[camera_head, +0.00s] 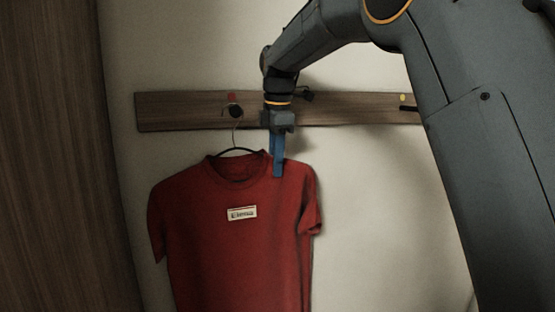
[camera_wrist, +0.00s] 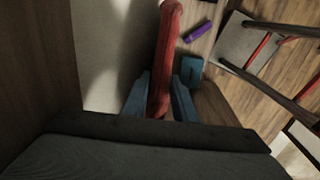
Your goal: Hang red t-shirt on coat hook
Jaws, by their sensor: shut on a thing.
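The red t-shirt (camera_head: 245,235) hangs upright on a dark hanger (camera_head: 238,150) in the head view, with a small white label on its chest. The hanger's wire reaches up to a black coat hook (camera_head: 235,111) under a red mark on the wooden rail; I cannot tell whether it sits over the hook. My gripper (camera_head: 277,168) points down with blue fingers shut on the shirt's shoulder, right of the collar. In the wrist view, the red cloth (camera_wrist: 165,60) runs between the two blue fingers (camera_wrist: 158,95).
The wooden rail (camera_head: 185,110) on the pale wall bears another hook (camera_head: 305,95) behind my arm and one with a yellow mark (camera_head: 405,103) at right. A brown wooden panel (camera_head: 50,150) stands at left. The wrist view shows a purple object (camera_wrist: 198,31) on the wooden floor below.

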